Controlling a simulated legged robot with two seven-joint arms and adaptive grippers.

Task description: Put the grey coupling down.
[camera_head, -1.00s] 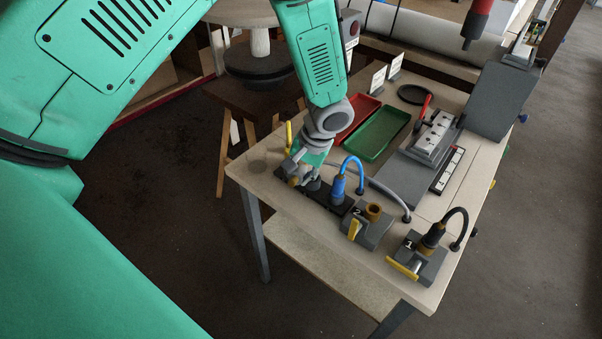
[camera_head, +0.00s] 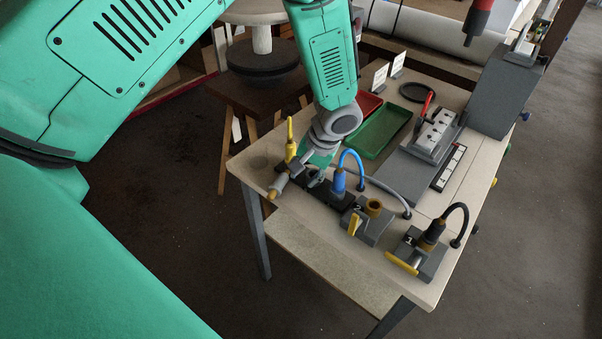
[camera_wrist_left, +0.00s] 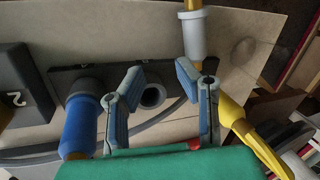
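The grey coupling (camera_head: 279,186), a pale grey sleeve with brass-coloured ends, is slanted at the front-left end of the black rack, near the table edge. In the left wrist view the coupling (camera_wrist_left: 193,36) is just outside the right-hand fingertip; whether it rests or touches that finger is unclear. My left gripper (camera_head: 308,174) is over the rack. In the wrist view its fingers (camera_wrist_left: 160,76) are spread, with nothing between them and an empty rack socket (camera_wrist_left: 152,96) beyond. My right gripper is not in view.
A blue connector (camera_head: 339,182) with a hose stands in the rack (camera_head: 322,194), right of my gripper. A yellow part (camera_head: 290,142) stands close on its left. Grey blocks numbered 2 (camera_head: 374,232) and 1 (camera_head: 425,259) are further right. A green tray (camera_head: 384,132) is behind.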

